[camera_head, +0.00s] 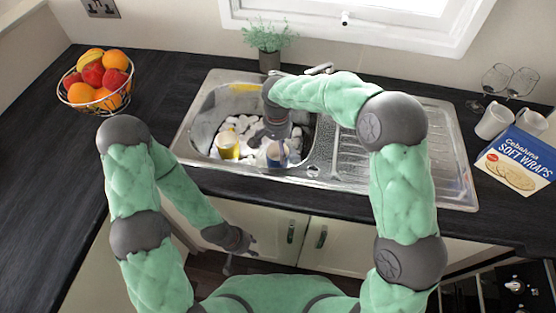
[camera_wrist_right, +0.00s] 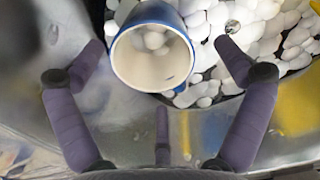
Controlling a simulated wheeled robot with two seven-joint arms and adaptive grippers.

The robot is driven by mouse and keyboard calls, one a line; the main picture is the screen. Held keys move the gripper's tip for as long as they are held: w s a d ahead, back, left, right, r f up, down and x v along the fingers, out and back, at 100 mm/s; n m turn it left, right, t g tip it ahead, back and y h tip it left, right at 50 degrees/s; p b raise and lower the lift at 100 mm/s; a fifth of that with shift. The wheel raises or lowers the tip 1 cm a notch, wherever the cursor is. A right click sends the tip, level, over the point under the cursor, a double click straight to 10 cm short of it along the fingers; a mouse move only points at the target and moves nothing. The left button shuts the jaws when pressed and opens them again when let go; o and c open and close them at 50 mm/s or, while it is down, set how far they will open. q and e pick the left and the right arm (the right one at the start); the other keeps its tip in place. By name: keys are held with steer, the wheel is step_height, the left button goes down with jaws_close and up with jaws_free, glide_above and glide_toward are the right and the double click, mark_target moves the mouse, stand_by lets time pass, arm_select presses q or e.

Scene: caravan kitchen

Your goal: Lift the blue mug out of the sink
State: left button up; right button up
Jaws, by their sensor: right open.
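The blue mug (camera_head: 276,161) is in the sink bowl, on the right side, partly hidden by my right gripper (camera_head: 279,147). In the right wrist view the mug (camera_wrist_right: 150,68) shows its open mouth with a blue rim and pale inside. Its handle is at its right. My right gripper (camera_wrist_right: 162,60) is open, with its purple fingers apart on either side of the mug and not closed on it. My left gripper (camera_head: 239,256) hangs low in front of the cabinet doors, apart from the sink, empty, its fingers apart. The sink (camera_head: 193,131) is metal.
A yellow mug (camera_head: 228,146) stands left of the blue mug, among white pebble-like pieces (camera_head: 250,121). The drainer (camera_head: 447,150) at right is bare. Beyond are white mugs (camera_head: 493,121), glasses and a wraps box (camera_head: 517,161). A fruit basket (camera_head: 97,82) and plant (camera_head: 269,37) stand behind.

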mark_target(278, 155)
step_height(278, 155, down, 5)
steer(key=b, duration=0.2)
steer(key=shift+s+d+f+b, duration=0.1)
steer(key=shift+s+d+b, duration=0.05)
steer(key=shift+b, duration=0.15)
steer(key=c, duration=1.5)
